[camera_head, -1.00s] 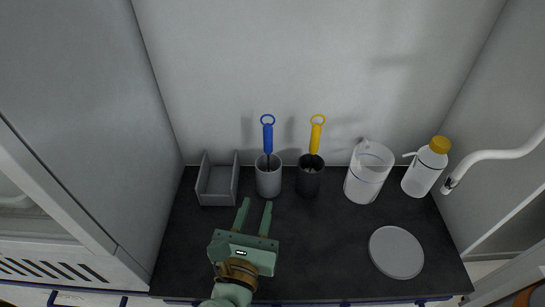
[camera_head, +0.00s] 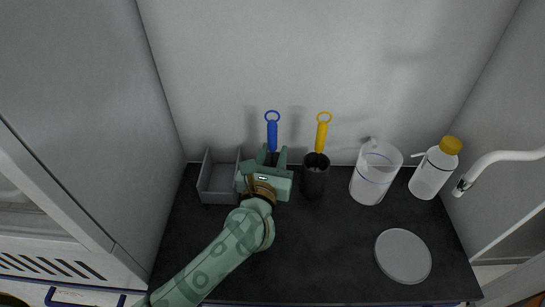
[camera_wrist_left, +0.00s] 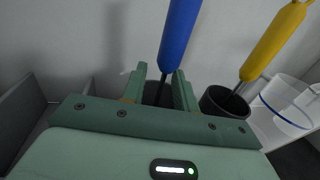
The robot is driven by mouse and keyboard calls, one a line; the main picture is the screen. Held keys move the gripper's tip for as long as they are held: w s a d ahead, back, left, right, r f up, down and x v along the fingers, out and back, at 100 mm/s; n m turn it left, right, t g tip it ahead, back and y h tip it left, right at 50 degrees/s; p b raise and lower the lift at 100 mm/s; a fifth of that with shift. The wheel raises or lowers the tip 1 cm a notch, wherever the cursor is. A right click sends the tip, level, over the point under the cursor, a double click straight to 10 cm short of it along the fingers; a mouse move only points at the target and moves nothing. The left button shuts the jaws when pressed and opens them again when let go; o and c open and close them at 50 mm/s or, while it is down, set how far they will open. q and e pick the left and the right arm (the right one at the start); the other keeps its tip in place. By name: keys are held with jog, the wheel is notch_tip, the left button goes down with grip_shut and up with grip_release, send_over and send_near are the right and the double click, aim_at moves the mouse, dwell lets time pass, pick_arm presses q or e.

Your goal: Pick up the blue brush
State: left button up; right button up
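The blue brush (camera_head: 272,133) stands upright in a grey cup, its ring handle at the top. In the head view the cup is mostly hidden behind my left gripper (camera_head: 273,157). In the left wrist view, the blue handle (camera_wrist_left: 180,35) rises just beyond and between the two fingertips (camera_wrist_left: 160,77), with its thin dark stem between the fingers. The left fingers are apart, one on each side of the stem, and I see no firm contact. My right gripper is not in view.
A yellow brush (camera_head: 322,135) stands in a black cup (camera_head: 314,178) close to the right. A grey open box (camera_head: 220,190) is on the left. A clear jug (camera_head: 373,176), a yellow-capped bottle (camera_head: 431,172) and a round grey disc (camera_head: 402,256) are further right. The front middle counter is clear.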

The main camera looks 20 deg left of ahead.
pick_arm(q)
jog(key=shift+w, duration=0.55)
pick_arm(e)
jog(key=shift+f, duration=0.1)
pick_arm(q)
jog(key=shift+c, duration=0.2)
grip_shut()
